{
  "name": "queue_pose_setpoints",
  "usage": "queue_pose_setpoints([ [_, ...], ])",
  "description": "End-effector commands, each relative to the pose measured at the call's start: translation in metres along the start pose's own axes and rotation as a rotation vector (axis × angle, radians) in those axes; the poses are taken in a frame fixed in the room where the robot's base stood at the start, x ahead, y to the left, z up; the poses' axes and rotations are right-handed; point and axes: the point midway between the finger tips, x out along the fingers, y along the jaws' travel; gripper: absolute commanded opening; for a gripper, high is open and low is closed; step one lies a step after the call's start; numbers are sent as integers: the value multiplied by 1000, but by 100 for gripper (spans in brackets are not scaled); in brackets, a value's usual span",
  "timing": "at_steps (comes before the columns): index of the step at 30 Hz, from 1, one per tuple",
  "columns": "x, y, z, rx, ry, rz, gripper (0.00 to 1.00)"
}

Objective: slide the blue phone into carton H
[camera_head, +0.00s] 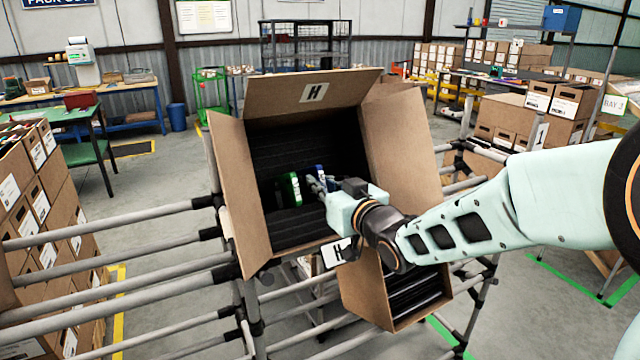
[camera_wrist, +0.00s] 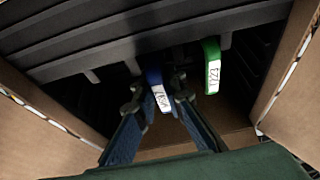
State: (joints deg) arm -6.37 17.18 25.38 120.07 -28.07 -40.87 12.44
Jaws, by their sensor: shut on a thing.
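Carton H (camera_head: 316,92) is tilted on the rack, its flaps open and its dark ribbed inside facing me. My gripper (camera_head: 319,184) reaches into the carton's opening and is shut on the blue phone (camera_head: 321,171). In the wrist view, the blue phone (camera_wrist: 154,78) with a white label sits between the fingers of my gripper (camera_wrist: 155,98). Its far end meets the edge of the dark ribbed insert (camera_wrist: 110,40); I cannot tell how deep it sits. A green phone (camera_head: 291,189) stands in the insert beside it, also visible in the wrist view (camera_wrist: 212,64).
Carton flaps stand on both sides of my gripper, the left flap (camera_head: 229,185) and right flap (camera_head: 402,150). Another open carton (camera_head: 362,300) with dark slots lies below right. Grey rack pipes (camera_head: 120,292) run to the left. Stacked cartons (camera_head: 40,200) stand at far left.

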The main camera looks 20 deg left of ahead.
Motion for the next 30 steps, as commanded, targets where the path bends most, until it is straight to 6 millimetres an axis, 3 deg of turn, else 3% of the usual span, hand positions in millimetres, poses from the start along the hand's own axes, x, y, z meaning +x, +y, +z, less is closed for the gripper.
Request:
queue_pose_setpoints([
  [30, 8, 0, 2, 0, 2, 0, 0],
])
